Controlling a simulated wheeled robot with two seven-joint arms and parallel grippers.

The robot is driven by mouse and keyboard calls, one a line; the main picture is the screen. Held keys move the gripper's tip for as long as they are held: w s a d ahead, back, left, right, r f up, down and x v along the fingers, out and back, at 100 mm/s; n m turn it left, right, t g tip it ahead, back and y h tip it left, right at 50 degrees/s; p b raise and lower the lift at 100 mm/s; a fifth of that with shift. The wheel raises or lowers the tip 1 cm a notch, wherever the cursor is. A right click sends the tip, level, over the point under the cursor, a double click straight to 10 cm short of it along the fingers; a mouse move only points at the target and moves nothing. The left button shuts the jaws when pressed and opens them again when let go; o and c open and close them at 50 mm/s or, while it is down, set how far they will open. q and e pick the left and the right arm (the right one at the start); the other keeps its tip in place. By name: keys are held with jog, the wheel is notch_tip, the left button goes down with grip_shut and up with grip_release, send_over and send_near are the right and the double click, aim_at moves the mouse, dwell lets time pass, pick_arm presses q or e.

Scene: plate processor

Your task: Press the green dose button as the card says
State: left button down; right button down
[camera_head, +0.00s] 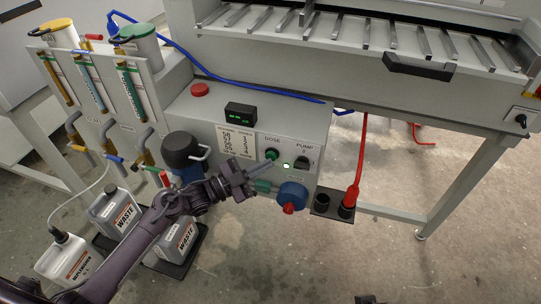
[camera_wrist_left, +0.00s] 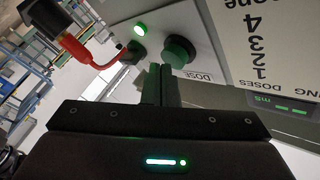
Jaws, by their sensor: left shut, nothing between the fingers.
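The green dose button (camera_head: 271,154) is on the front of the grey control box, under the word DOSE. It also shows in the left wrist view (camera_wrist_left: 180,51), just past the fingertips. My left gripper (camera_head: 268,164) is shut and empty, its tips close to the button; I cannot tell whether they touch it. The shut fingers show in the wrist view (camera_wrist_left: 160,72). The card (camera_head: 238,143) is left of the button, with rows of numbers; in the wrist view (camera_wrist_left: 272,45) it is upside down, partly cut off, with 1 2 3 4 legible.
A lit green lamp (camera_head: 286,166) and the pump switch (camera_head: 302,162) are right of the button. A black display (camera_head: 240,113) with green digits and a red button (camera_head: 200,90) are on top. A blue-and-red valve (camera_head: 292,195) sits below. Waste cans (camera_head: 115,212) stand left.

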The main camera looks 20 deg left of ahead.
pick_arm(q)
jog(key=shift+s, duration=0.45)
jog(key=shift+s, duration=0.1)
jog(key=s+p, duration=0.3)
jog(key=s, duration=0.2)
jog(key=shift+a, duration=0.1)
jog(key=shift+w, duration=0.1)
dwell(0.7)
